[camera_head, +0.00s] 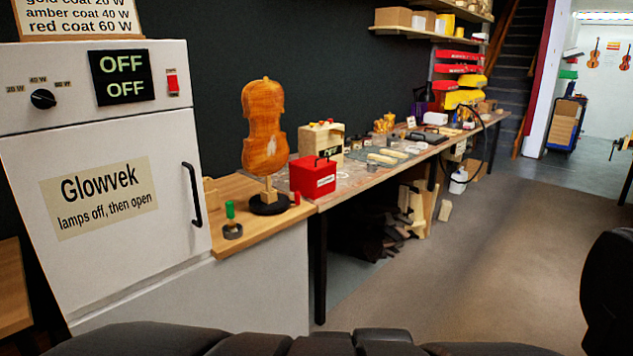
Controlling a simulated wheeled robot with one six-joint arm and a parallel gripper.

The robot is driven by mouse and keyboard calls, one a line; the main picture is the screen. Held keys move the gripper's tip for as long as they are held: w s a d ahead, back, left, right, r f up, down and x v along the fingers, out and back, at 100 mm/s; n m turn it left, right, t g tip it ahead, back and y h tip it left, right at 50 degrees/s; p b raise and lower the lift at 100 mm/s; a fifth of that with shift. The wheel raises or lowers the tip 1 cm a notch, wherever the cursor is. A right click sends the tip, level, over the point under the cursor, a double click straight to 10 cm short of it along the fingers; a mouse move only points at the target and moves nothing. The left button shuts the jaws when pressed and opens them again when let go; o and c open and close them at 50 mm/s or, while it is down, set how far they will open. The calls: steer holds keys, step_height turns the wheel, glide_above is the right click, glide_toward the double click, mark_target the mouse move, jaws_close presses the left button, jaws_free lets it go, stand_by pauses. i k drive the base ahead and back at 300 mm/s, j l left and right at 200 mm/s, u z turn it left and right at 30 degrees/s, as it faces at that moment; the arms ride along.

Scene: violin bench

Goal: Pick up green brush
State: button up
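The green brush (230,210) is small and upright at the front left of the wooden bench top. Its green end points up, and its lower part goes into a dark round holder (232,232). A violin body (264,125) stands on a black round base just behind and to the right of it. My gripper is not in view. Dark parts along the bottom edge and at the right edge look like my own body, and no fingertips show.
A white Glowvek cabinet (110,245) with a black handle stands left of the brush. A red box (313,177) and a small red object (297,198) are to the right. The long bench (345,185) runs back, cluttered. The floor (480,250) at right is open.

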mark_target(231, 224)
steer(key=i+j+z, duration=0.4)
steer(key=j, duration=0.4)
steer(key=i+j+z, duration=0.2)
steer(key=i+j, duration=0.15)
steer(key=j, duration=0.05)
